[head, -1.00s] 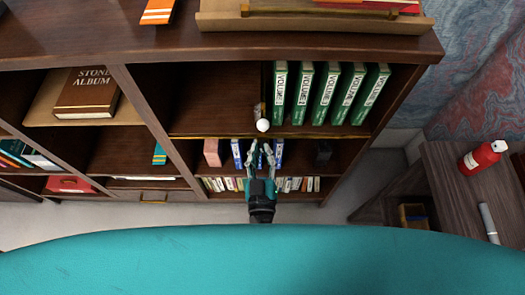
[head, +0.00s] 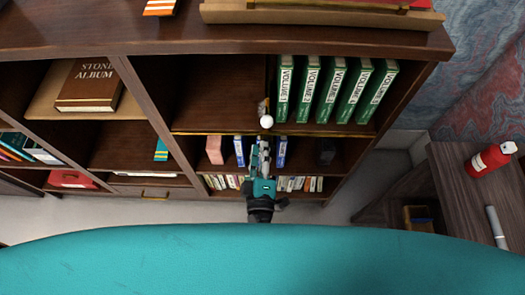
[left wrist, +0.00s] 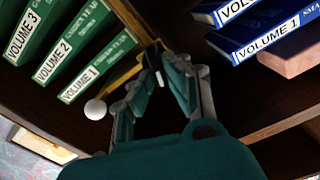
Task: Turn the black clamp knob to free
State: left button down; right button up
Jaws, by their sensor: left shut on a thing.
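My left gripper (head: 263,146) is in front of the shelf unit, just below the white ball (head: 266,122) at the brass-edged shelf. Its fingers are close together, shut on the black clamp knob, which is mostly hidden by them. In the left wrist view, the gripper (left wrist: 160,66) reaches the brass strip, and a small dark part of the black clamp knob (left wrist: 159,77) seems to show between the fingertips. The white ball also shows in the left wrist view (left wrist: 95,109), left of the fingers and apart from them. My right gripper is not in view.
Green volumes (head: 335,92) stand on the shelf above, right of the white ball. Blue volumes (head: 281,152) and a pink block (head: 214,150) stand on the shelf below, close around the gripper. A side table (head: 462,195) with a red bottle (head: 490,159) is at right.

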pick_arm(q)
jog(key=shift+f+n, duration=0.2)
jog(key=shift+n, duration=0.9)
jog(key=shift+b, duration=0.3)
jog(key=c, duration=1.3)
grip_release()
jog(key=shift+c, duration=0.2)
jog(key=s, duration=1.2)
